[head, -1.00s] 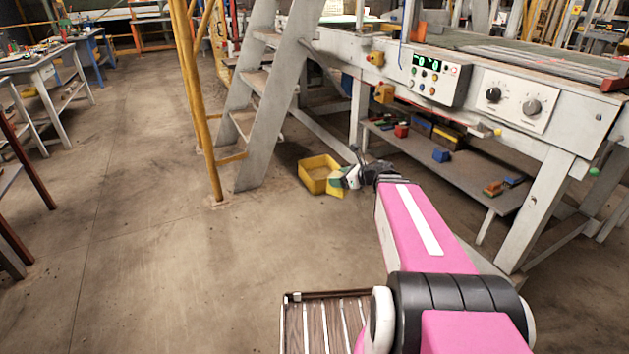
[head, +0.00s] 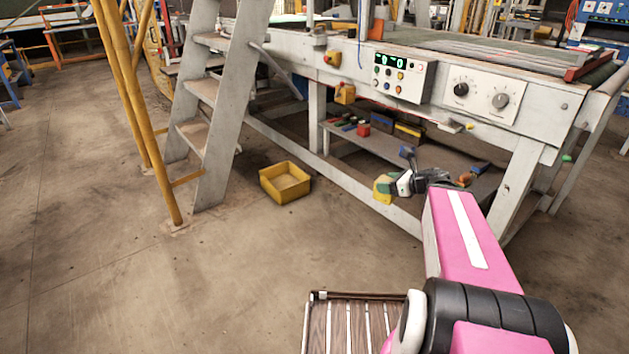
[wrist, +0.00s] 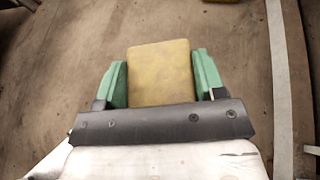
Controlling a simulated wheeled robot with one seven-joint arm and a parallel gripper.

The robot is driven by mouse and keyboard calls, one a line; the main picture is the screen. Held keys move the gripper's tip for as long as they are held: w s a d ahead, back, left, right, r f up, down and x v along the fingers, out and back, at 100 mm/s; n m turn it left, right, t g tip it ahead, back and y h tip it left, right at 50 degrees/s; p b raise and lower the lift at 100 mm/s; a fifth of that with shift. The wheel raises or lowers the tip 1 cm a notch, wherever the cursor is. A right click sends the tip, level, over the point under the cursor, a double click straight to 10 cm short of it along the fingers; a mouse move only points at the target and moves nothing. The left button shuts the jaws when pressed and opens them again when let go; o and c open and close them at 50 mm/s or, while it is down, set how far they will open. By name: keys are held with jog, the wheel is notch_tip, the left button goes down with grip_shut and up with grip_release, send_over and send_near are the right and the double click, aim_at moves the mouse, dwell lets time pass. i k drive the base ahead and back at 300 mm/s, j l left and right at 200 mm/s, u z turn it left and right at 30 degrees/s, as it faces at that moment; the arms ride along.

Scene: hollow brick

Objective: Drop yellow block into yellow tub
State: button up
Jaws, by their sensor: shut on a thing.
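The yellow block (wrist: 160,72) sits between the green fingers of my gripper (wrist: 163,82) in the wrist view. My gripper is shut on it and holds it above the floor. In the head view the block (head: 382,190) shows at the end of my arm, right of the yellow tub. The yellow tub (head: 286,195) stands on the floor by the foot of the grey ladder, and its inside looks empty. Block and tub are clearly apart. A yellow edge (wrist: 222,1) at the top of the wrist view may be the tub.
A white machine bench (head: 420,110) stands behind and right, with a low shelf (head: 350,143) holding several coloured blocks. The grey ladder (head: 213,110) and a yellow post (head: 140,110) rise left of the tub. The floor (head: 130,290) in front and left is clear.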

aim_at(284, 182)
jog(key=i+j+z, duration=0.4)
jog(key=j, duration=0.2)
jog(key=i+j+z, duration=0.4)
jog(key=j, duration=0.35)
jog(key=i+j, duration=0.15)
jog(key=j, duration=0.2)
jog(key=i+j, duration=0.15)
jog(key=j, duration=0.15)
jog(key=i+j, duration=0.15)
jog(key=j, duration=0.2)
jog(key=i+j, duration=0.15)
jog(key=j, duration=0.2)
jog(key=i+j, duration=0.15)
jog(key=j, duration=0.2)
jog(key=l+z, duration=0.05)
